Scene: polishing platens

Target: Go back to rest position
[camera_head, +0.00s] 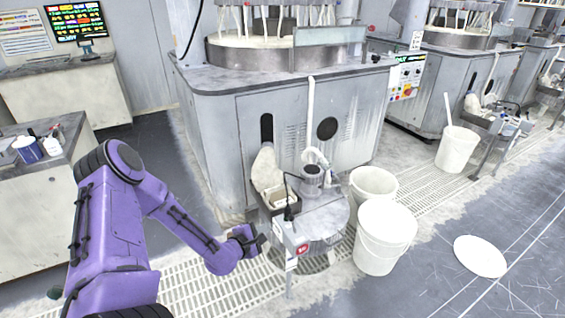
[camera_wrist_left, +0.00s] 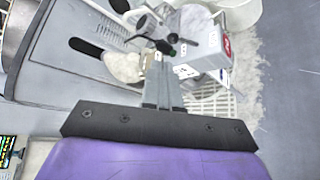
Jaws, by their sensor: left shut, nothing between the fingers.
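My left arm is purple and comes in from the left in the head view. Its gripper (camera_head: 254,241) is beside the small round side table (camera_head: 322,218) at the front of the grey polishing machine (camera_head: 225,135). In the left wrist view the gripper fingers (camera_wrist_left: 163,72) are together, with nothing seen between them. A grey box with a red label (camera_wrist_left: 205,58) stands just beyond the fingers in that view. My right gripper is not in view.
White buckets (camera_head: 385,240) stand right of the side table. A white lid (camera_head: 480,256) lies on the floor. A counter (camera_head: 65,150) with a blue can is at left. Floor at the lower right is mostly clear.

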